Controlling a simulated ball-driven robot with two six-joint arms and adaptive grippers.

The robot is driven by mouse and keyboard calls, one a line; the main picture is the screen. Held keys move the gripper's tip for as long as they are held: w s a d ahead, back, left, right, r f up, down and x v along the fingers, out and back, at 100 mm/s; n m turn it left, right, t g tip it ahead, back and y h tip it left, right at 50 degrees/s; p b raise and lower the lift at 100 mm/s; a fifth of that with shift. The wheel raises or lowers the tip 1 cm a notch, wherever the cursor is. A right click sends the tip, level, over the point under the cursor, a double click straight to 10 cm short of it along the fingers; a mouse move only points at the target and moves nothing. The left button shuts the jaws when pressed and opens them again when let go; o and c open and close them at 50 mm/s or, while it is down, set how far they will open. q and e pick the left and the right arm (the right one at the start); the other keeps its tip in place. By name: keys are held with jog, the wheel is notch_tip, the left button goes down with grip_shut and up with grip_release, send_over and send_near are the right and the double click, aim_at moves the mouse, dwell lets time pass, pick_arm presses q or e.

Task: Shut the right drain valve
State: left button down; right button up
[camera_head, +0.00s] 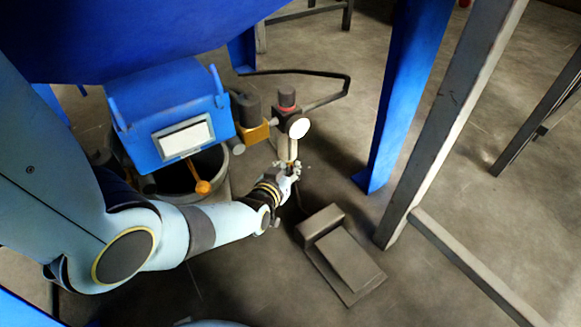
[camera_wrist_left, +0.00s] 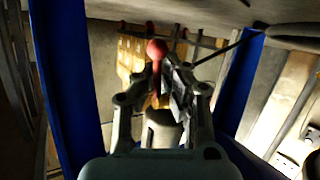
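My left gripper (camera_head: 289,168) is at the lower end of a valve and gauge assembly (camera_head: 289,124) with a white dial and a dark red top, to the right of the blue box. In the left wrist view, a lever with a round red knob (camera_wrist_left: 156,50) stands between the fingertips of my left gripper (camera_wrist_left: 160,82). The fingers lean in close on both sides of it and look shut on it. In the head view the gripper hides this lever, and I cannot tell the valve's position. My right gripper is not in view.
A blue box (camera_head: 168,104) with a pale panel hangs over a dark bucket (camera_head: 181,181); an orange knob (camera_head: 203,187) shows below it. A brass-coloured fitting (camera_head: 256,133) adjoins the assembly. A foot pedal (camera_head: 346,262) lies on the floor. Blue (camera_head: 401,92) and grey (camera_head: 448,118) legs stand right.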

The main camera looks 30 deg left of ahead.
pick_arm(q)
jog(key=shift+d+f+n+t, duration=0.15)
jog(key=shift+d+n+t, duration=0.15)
jog(key=shift+t, duration=0.2)
jog(key=shift+s+d, duration=0.1)
jog(key=c, duration=1.3)
grip_release()
jog(key=shift+c, duration=0.2)
jog(key=v, duration=1.1)
jog(key=shift+s, duration=0.45)
